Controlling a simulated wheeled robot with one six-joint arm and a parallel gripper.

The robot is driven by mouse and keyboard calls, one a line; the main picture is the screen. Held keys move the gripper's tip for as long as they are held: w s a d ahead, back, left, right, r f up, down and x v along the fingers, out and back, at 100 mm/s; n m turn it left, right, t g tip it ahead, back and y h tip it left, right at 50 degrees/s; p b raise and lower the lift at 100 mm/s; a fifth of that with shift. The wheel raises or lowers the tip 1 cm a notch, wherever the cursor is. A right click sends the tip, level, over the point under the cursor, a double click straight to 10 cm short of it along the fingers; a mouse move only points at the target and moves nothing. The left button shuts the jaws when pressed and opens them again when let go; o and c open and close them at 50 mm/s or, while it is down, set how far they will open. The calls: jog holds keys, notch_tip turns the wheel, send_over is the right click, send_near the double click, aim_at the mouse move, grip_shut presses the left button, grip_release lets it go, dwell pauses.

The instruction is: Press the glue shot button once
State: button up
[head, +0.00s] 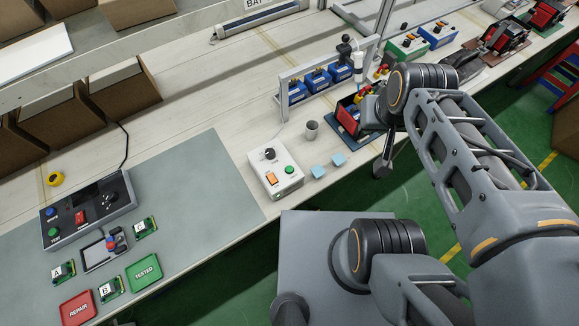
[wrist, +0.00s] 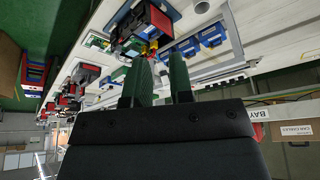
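A white control box (head: 275,168) stands on the bench near its front edge, left of my arm. It has a black knob, an orange switch and a green button (head: 290,170) on its top. Its labels are too small to read, so I cannot confirm which is the glue shot button. In the wrist view my gripper (wrist: 160,72) has two fingers with a gap between them and nothing held. It is apart from the box, off to the right in the head view, where my arm hides much of it.
A frame with blue units (head: 318,78) stands behind. A black console (head: 88,210) and trays lie on the left mat. Bare bench lies left of the box.

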grip_shut()
dwell(1.2)
